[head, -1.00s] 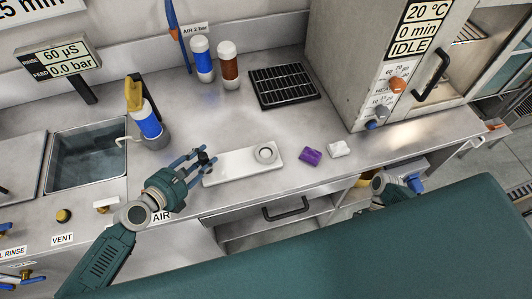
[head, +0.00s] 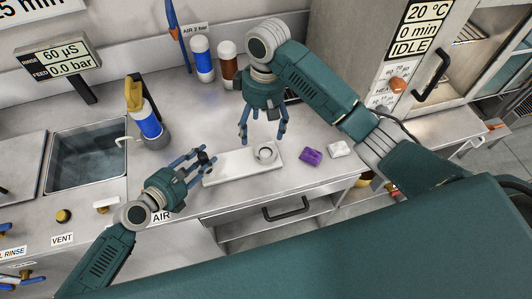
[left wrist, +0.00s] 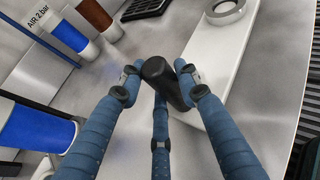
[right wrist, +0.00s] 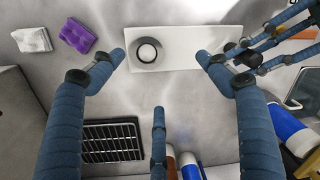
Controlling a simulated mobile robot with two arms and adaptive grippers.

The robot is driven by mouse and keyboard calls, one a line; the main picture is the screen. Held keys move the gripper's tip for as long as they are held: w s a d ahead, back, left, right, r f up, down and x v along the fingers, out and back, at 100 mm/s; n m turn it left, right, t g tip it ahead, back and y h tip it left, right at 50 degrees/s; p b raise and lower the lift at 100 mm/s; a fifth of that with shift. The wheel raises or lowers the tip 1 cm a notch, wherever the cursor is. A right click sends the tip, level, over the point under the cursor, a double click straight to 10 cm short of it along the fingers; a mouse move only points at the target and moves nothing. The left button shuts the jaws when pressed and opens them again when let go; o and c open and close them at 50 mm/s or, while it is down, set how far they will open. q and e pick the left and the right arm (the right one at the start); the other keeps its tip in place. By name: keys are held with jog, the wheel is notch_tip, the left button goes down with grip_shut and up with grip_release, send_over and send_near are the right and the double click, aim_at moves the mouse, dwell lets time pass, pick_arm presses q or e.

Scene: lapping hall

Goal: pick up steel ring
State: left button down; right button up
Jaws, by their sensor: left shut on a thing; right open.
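The steel ring (head: 265,153) lies flat on the right part of a white board (head: 235,168) on the steel bench. It also shows in the right wrist view (right wrist: 147,51) and at the top of the left wrist view (left wrist: 228,9). My right gripper (head: 263,138) is open and empty above the ring, its fingers pointing down. In its wrist view the ring lies between the spread fingers, nearer the left one. My left gripper (head: 207,160) is shut on a small black cylinder (left wrist: 166,82) beside the board's left end.
A purple block (head: 311,156) and a white block (head: 339,149) lie right of the board. A black rack (right wrist: 112,140) and blue and brown bottles (head: 202,59) stand behind. A sink (head: 88,158) and a blue bottle (head: 148,122) are at left.

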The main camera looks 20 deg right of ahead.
pick_arm(q)
jog(key=shift+d, duration=0.1)
pick_arm(e)
jog(key=d, duration=0.1)
jog(key=h, duration=0.1)
send_over(266, 153)
jog(key=shift+m, duration=0.4)
jog(key=f, duration=0.7)
jog(key=shift+w+a, duration=0.1)
jog(key=shift+a, duration=0.1)
jog(key=shift+s+d+f, duration=0.1)
jog(key=shift+f, duration=1.3)
jog(key=shift+s+d+f, duration=0.1)
jog(key=shift+f, duration=1.25)
jog(key=c, duration=1.4)
jog(key=shift+c, duration=0.7)
jog(key=shift+r, duration=0.1)
jog(key=shift+w+r, duration=0.1)
jog(key=shift+r, duration=0.15)
notch_tip(266, 153, up, 10)
jog(key=shift+f, duration=0.25)
